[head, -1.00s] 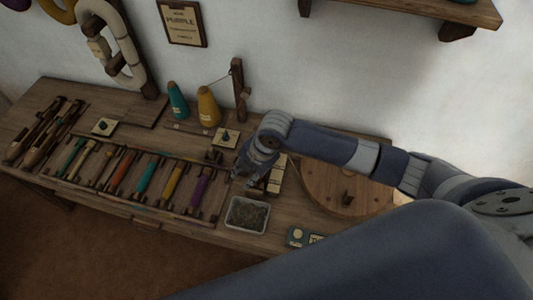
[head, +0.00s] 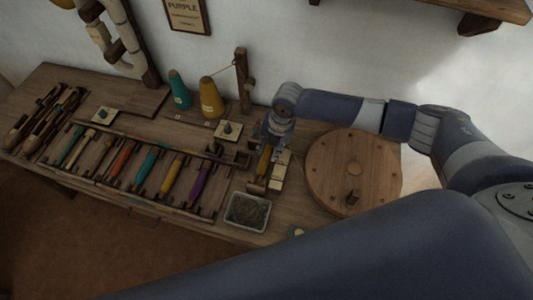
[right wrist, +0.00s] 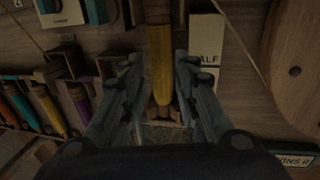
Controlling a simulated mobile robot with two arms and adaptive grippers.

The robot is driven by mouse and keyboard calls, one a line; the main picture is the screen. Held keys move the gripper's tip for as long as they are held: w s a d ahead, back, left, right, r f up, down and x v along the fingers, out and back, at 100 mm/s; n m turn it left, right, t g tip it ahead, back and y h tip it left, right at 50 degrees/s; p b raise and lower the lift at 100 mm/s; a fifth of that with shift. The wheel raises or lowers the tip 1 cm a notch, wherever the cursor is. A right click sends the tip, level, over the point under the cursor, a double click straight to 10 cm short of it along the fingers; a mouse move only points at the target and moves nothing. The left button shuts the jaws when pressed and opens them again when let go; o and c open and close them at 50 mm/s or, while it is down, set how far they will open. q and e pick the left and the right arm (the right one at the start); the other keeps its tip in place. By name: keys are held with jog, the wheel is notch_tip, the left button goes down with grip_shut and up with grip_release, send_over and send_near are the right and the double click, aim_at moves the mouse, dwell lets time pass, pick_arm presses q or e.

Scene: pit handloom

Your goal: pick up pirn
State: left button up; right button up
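A yellow pirn (head: 264,160) lies in a small holder beside a pale label strip (head: 280,165); it also shows in the right wrist view (right wrist: 161,65). My right gripper (head: 270,138) is over it, with fingers apart on either side of the pirn in the right wrist view (right wrist: 160,90). Gaps show between fingers and pirn. More pirns lie in a rack: purple (head: 199,183), yellow (head: 172,177), teal (head: 146,168), orange (head: 121,160) and green (head: 75,148). My left gripper is out of view.
A grey tray of dark material (head: 247,212) stands in front of the holder. A round wooden disc (head: 353,172) is to the right. Teal (head: 180,92) and gold (head: 211,98) cones and a wooden post (head: 243,80) stand behind. Shuttles (head: 45,120) lie at far left.

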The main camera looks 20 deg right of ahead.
aim_at(266, 155)
jog(key=shift+w+a+f, duration=0.1)
jog(key=shift+w+f, duration=0.1)
jog(key=shift+f, duration=0.95)
jog(key=shift+w+a+f, duration=0.1)
jog(key=shift+w+f, duration=0.1)
jog(key=shift+f, duration=0.9)
grip_shut()
jog(key=shift+r, duration=0.1)
